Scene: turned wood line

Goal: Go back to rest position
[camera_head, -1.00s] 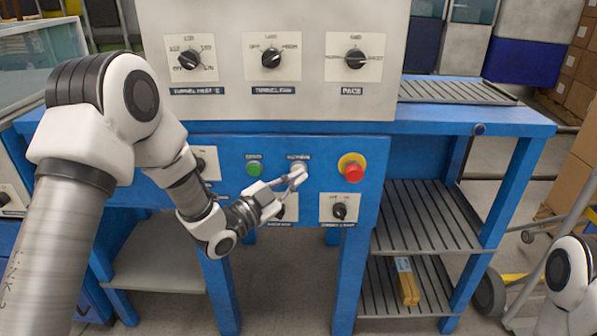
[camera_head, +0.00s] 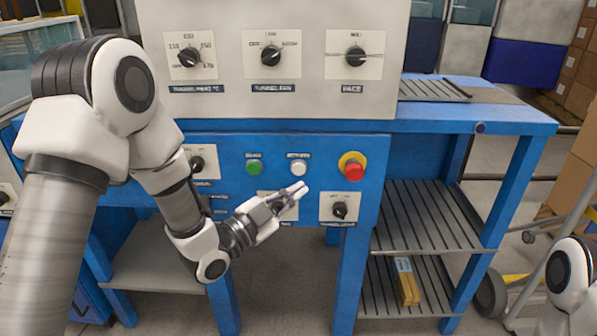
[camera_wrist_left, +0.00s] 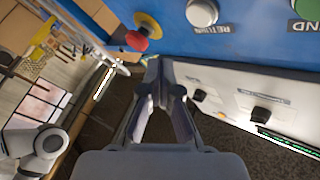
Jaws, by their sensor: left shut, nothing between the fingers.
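My left gripper (camera_head: 298,191) is shut and empty in the head view. It hangs in front of the blue control panel (camera_head: 225,150), just below the white button (camera_head: 298,168) and apart from it. In the left wrist view the fingers of my left gripper (camera_wrist_left: 166,70) meet at their tips with nothing held. The white button, labelled RETURN, also shows there (camera_wrist_left: 202,12). My left arm reaches in from the left. Of my right arm only a white and black joint shows at the lower right of the head view; its gripper is out of frame.
A red emergency knob (camera_head: 354,168), a green button (camera_head: 254,167) and a lower dial (camera_head: 340,210) sit on the panel. Three dials line the grey box above. A slatted shelf (camera_head: 425,220) is at right, with a yellow block (camera_head: 407,285) below. Open floor lies in front.

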